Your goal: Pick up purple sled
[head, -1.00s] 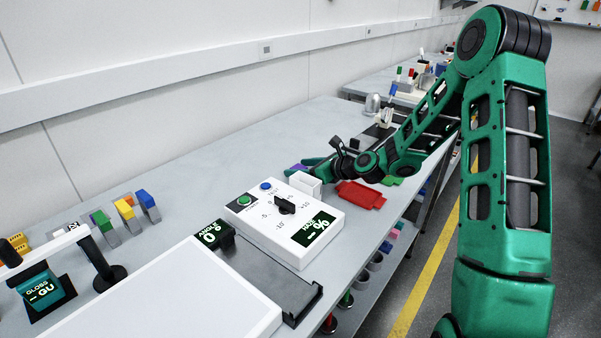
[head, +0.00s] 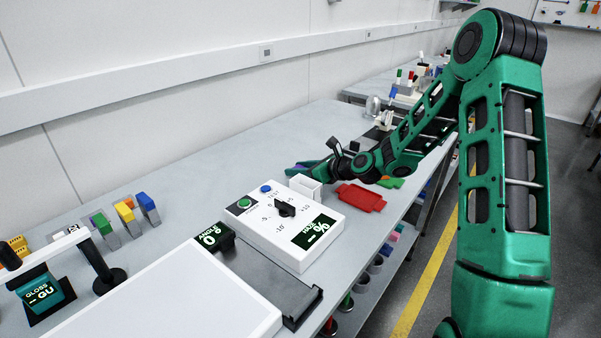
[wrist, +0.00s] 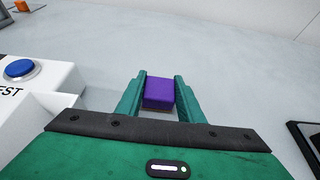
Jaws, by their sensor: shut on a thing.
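The purple sled (wrist: 159,93) shows in the wrist view as a small purple block between the two green fingers of my gripper (wrist: 160,90). The fingers are shut on its left and right sides. The rest of the sled is hidden by the gripper body. In the head view my gripper (head: 303,168) is over the grey bench, behind the white box with the dial. The sled is hard to make out there, and I cannot tell its height above the bench.
A white instrument (head: 285,222) with a dial and a blue button (wrist: 20,68) stands close to the left of my gripper. A red sled (head: 360,197) lies to its right. Several coloured blocks (head: 125,211) stand at the left. The bench behind my gripper is clear.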

